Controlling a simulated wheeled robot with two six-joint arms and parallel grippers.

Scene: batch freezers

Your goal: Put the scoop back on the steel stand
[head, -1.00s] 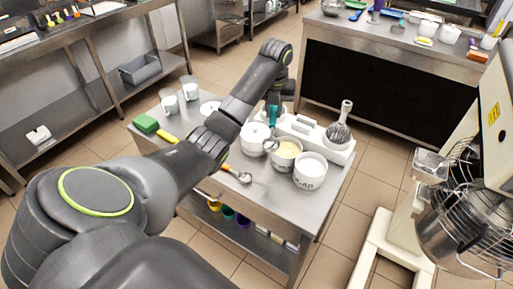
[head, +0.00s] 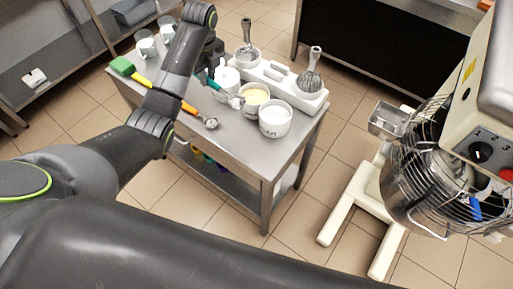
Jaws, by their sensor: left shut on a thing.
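The steel stand (head: 250,140) is a small steel table with a lower shelf. My left gripper (head: 208,79) is above its far-left part. It is shut on the teal handle of a scoop (head: 214,86). The handle is tilted, and the scoop's metal head (head: 236,102) is beside the tub of pale yellow contents (head: 256,94). I cannot tell whether the head touches the tub. The fingertips are partly hidden by my arm. My right gripper is not in view.
A mixer (head: 430,185) stands right. The near-middle top is bare.

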